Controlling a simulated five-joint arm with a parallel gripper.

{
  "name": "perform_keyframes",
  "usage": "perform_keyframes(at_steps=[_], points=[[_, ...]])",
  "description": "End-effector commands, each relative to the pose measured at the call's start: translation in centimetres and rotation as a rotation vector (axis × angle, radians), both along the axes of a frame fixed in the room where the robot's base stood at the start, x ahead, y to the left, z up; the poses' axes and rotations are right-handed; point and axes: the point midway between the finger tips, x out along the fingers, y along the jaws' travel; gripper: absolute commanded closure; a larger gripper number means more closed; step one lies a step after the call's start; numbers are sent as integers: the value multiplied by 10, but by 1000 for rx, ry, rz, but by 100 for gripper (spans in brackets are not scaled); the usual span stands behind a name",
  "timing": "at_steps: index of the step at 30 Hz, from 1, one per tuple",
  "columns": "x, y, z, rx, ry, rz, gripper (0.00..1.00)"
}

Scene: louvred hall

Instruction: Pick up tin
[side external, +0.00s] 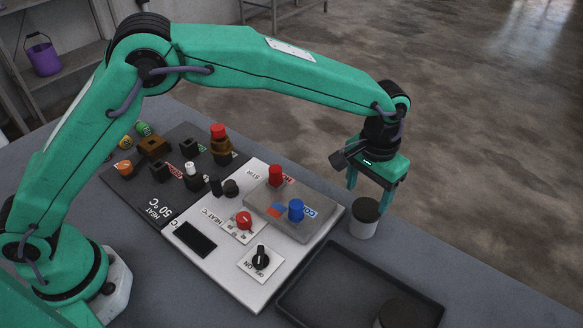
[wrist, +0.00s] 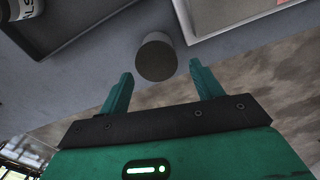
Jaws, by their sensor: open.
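A small pale tin with a dark lid (side external: 364,222) stands upright on the grey table, beside the right corner of the white control panel. In the wrist view the tin (wrist: 157,58) shows its dark round top just ahead of the fingertips, roughly centred between them. My gripper (side external: 371,195) is open and empty, pointing down above and just behind the tin. Its two green fingers also show in the wrist view (wrist: 160,72), spread wider than the tin. Whether a finger touches the tin cannot be told, but they look apart.
A black tray (side external: 338,262) lies in front of the tin, with a dark-topped container (side external: 396,315) in it, cut off by the frame. The white panel (side external: 215,270) carries knobs, and a dark board (side external: 125,178) with several parts lies left. The table edge is close behind the tin.

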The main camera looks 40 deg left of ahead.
Motion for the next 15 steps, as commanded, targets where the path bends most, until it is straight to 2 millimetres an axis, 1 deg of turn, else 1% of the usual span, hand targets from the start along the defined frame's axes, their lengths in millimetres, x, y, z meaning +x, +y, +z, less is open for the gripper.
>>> perform_keyframes(at_steps=[1, 4, 10, 15], points=[[0, -4, -5, 3, 4, -3, 35], [-1, -8, -8, 4, 6, -4, 35], [-1, -8, -11, 6, 8, -4, 35], [0, -8, -23, 6, 8, -4, 35]])
